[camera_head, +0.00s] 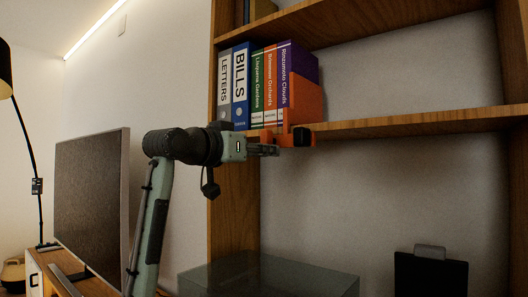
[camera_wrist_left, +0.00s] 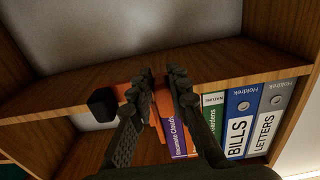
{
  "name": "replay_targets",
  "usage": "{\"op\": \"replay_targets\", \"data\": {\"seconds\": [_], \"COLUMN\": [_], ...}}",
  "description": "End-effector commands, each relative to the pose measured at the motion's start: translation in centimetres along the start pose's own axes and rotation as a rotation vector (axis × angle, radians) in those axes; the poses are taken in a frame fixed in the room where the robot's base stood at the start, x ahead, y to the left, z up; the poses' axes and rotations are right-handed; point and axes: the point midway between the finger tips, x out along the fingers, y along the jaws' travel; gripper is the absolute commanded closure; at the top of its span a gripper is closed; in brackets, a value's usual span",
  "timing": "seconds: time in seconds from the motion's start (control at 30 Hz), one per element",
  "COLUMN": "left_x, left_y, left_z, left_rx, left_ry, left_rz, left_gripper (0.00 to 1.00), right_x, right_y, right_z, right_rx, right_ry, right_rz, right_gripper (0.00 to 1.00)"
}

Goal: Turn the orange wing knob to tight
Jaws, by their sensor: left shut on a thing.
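Any tight marking and the knob's turn angle cannot be made out. My right gripper is not in view.
Binders and books (camera_head: 240,86) stand on the wooden shelf (camera_head: 420,122) just above my gripper. A dark screen (camera_head: 92,190) stands at left beside an arc lamp (camera_head: 24,130). A translucent box (camera_head: 270,278) is below. A dark panel (camera_head: 430,276) is at lower right.

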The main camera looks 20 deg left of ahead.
Motion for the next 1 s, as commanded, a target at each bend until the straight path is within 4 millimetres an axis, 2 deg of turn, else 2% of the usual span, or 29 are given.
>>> {"op": "replay_targets", "data": {"seconds": [0.37, 1.0], "left_x": [0.0, 0.0], "left_y": [0.4, 1.7], "left_z": [-0.1, -0.7], "left_rx": [-0.183, -0.785], "left_ry": [0.0, 0.001], "left_rz": [0.001, 0.002], "left_gripper": [1.0, 1.0], "right_x": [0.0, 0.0], "right_y": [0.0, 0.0], "right_z": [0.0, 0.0], "right_rx": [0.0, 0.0], "right_ry": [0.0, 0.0], "right_rz": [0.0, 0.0], "right_gripper": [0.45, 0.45]}}
